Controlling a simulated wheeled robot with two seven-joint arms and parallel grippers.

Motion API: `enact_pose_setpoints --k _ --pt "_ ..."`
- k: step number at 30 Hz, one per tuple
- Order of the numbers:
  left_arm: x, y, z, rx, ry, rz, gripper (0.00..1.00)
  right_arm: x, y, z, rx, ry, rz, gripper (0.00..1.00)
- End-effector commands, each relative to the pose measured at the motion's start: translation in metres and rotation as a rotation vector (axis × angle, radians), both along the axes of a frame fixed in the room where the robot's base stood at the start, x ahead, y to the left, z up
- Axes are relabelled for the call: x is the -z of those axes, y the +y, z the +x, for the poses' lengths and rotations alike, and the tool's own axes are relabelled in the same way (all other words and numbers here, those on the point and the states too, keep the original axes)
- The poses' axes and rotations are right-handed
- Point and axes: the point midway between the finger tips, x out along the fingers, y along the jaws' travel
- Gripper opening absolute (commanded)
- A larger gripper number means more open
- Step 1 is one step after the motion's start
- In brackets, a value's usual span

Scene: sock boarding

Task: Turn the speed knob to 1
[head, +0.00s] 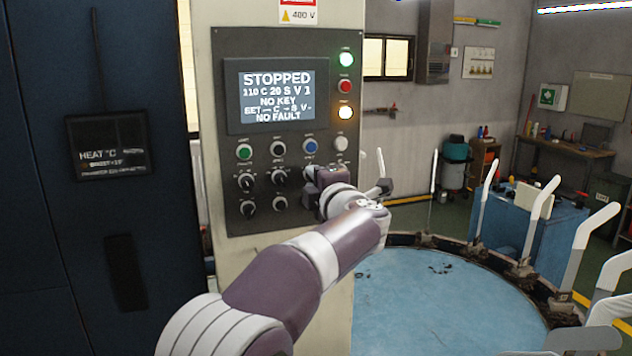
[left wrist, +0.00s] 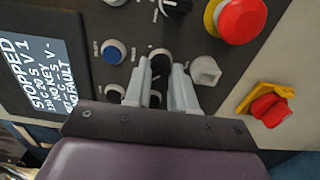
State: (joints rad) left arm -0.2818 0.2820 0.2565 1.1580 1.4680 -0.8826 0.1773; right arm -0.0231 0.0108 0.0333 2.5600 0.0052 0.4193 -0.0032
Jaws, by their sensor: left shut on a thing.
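The dark control panel (head: 228,90) carries a lit screen (head: 276,95) reading STOPPED, with "110 C 20 S V 1", NO KEY and NO FAULT below. My left gripper (head: 314,182) is at the panel's lower right, covering some of the controls there. In the left wrist view, the gripper's two pale fingers (left wrist: 158,76) are shut on a dark knob (left wrist: 160,58), one finger on each side. Its label and pointer cannot be read, so I cannot tell from it which knob it is. My right gripper is out of view.
A pale knob (left wrist: 205,70), a red mushroom button (left wrist: 240,18) and a red-and-yellow switch (left wrist: 268,107) lie close beside the fingers. A blue round table (head: 440,310) with upright white boards (head: 484,197) stands right of the panel.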

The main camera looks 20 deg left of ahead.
Motion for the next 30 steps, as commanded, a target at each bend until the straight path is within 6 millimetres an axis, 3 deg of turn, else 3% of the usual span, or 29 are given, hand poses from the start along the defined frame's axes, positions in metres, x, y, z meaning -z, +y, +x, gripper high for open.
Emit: enact_pose_setpoints --k 1,2,3,4,14,24,30 --pt "-0.002 0.0 0.0 0.001 -0.004 0.0 0.0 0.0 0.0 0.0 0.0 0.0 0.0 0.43" --pt "-0.002 0.0 0.0 0.001 -0.004 0.0 0.35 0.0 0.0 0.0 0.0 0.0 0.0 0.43" --pt "-0.002 0.0 0.0 0.001 -0.004 0.0 0.48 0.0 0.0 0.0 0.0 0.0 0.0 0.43" --pt "-0.002 0.0 0.0 0.001 -0.004 0.0 0.51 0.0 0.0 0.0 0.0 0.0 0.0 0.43" --pt "0.0 -0.004 -0.005 0.002 -0.003 -0.001 0.51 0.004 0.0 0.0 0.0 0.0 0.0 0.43" --pt "0.003 -0.052 -0.074 0.006 -0.004 -0.001 0.51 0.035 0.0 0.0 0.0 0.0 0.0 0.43" --pt "0.001 -0.069 -0.101 0.002 -0.003 -0.001 0.51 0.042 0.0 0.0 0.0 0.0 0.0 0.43"
